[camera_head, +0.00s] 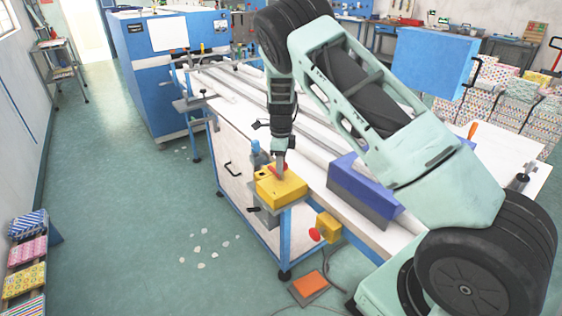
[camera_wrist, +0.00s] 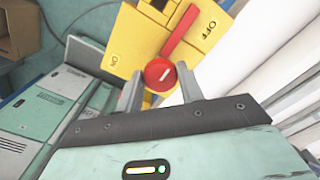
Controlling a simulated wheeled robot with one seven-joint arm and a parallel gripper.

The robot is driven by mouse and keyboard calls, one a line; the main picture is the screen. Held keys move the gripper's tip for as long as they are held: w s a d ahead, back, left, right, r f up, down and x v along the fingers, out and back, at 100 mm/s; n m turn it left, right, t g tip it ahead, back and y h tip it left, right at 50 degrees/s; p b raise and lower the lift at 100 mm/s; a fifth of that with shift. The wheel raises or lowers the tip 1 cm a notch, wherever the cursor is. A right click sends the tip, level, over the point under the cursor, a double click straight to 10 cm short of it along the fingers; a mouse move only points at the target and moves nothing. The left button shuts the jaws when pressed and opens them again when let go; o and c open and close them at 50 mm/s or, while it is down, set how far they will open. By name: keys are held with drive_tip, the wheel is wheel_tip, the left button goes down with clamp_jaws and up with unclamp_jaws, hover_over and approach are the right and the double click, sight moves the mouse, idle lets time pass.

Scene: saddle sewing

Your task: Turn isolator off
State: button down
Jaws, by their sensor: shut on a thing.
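The yellow isolator box (camera_head: 283,189) sits at the near end of the white workbench. In the wrist view the isolator (camera_wrist: 142,42) fills the top middle, with an ON label at its left and an OFF label at its right. A red round knob (camera_wrist: 160,75) with a white mark lies between my fingers, and a red bar (camera_wrist: 181,32) runs from it up and right, close beside the OFF label. My gripper (camera_wrist: 158,82) is shut on the red knob. In the head view my gripper (camera_head: 281,160) reaches down onto the box, hiding part of its top.
A blue-grey block (camera_head: 362,188) stands on the bench right of the isolator. A yellow box with a red button (camera_head: 325,229) hangs at the bench's front. An orange-topped pedal (camera_head: 310,289) lies on the floor. The floor at left is mostly clear.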

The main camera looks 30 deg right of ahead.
idle(0.3)
drive_tip(key=c, duration=0.9)
unclamp_jaws()
drive_tip(key=shift+r, duration=0.1)
wheel_tip(320, 180, up, 17)
drive_tip(key=b, duration=0.3)
drive_tip(key=shift+r, duration=0.15)
